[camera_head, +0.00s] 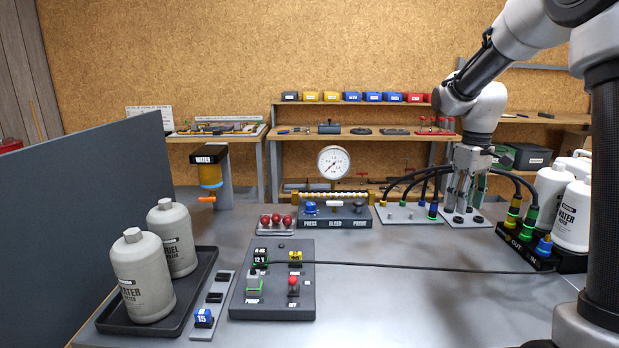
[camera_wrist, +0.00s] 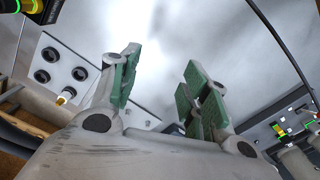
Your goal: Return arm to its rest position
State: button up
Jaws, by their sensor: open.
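My arm (camera_head: 481,108) reaches in from the upper right and bends down over the right side of the grey table. My gripper (camera_head: 464,208) points down above a light plate with black sockets (camera_head: 451,219), at the table's far right. In the wrist view my gripper (camera_wrist: 160,85) has its two green-padded fingers spread apart with nothing between them. I cannot tell whether the fingertips touch the plate.
Black hoses (camera_head: 400,182) curve beside my gripper to an OUT/IN block (camera_head: 527,247). White bottles (camera_head: 572,215) stand to the right. A dial gauge (camera_head: 333,162), a control box (camera_head: 273,290) and a tray with two bottles (camera_head: 190,322) lie left.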

jog(key=s+a+r+m+t, duration=0.1)
jog(key=s+r+m+t, duration=0.1)
jog(key=s, duration=1.1)
jog(key=s+a+r+m+t, duration=0.1)
jog(key=s+r+m+t, duration=0.1)
jog(key=s, duration=1.1)
jog(key=shift+s+r+m+t, duration=0.25)
jog(key=shift+r+m, duration=0.25)
jog(key=shift+r, duration=0.3)
jog(key=shift+d, duration=0.1)
